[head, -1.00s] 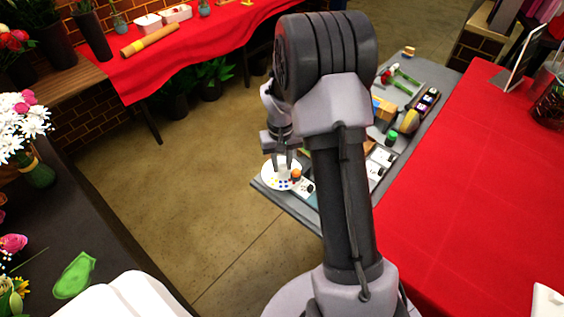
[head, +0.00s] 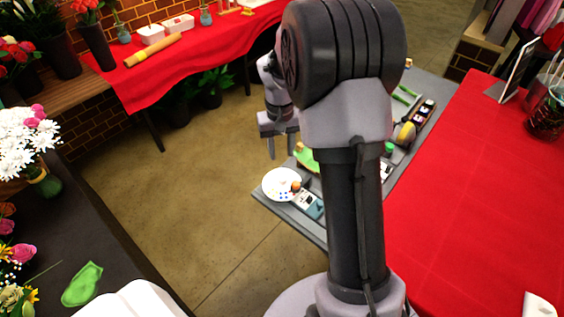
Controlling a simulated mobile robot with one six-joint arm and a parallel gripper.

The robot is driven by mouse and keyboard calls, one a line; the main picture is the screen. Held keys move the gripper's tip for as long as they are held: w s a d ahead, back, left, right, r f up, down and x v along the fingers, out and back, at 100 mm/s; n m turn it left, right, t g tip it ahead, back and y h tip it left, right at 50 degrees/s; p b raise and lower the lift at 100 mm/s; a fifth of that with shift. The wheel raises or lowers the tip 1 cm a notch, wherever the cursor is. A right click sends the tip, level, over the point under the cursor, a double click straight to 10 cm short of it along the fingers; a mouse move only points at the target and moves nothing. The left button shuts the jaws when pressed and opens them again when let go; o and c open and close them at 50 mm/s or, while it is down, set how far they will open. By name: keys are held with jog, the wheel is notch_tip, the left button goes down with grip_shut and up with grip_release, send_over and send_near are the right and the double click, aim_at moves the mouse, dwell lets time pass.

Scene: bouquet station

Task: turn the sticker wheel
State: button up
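The sticker wheel (head: 275,182) is a white disc with small coloured dots, lying at the near left corner of the grey table. A small orange-brown piece (head: 296,186) sits at its right edge. My gripper (head: 283,155) is above and behind the wheel in the picture, apart from it. Its two fingers point down with a gap between them, and nothing shows between them. My arm hides much of the grey table.
The grey table (head: 262,197) also holds a green item (head: 306,158), small boxes (head: 310,204) and a yellow-grey round item (head: 404,134). A red-covered table (head: 470,200) is at right, another red cloth (head: 190,58) at back left. Open floor lies left.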

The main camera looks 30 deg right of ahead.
notch_tip(320, 180, up, 6)
jog(key=shift+f+p, duration=0.1)
jog(key=shift+p, duration=0.45)
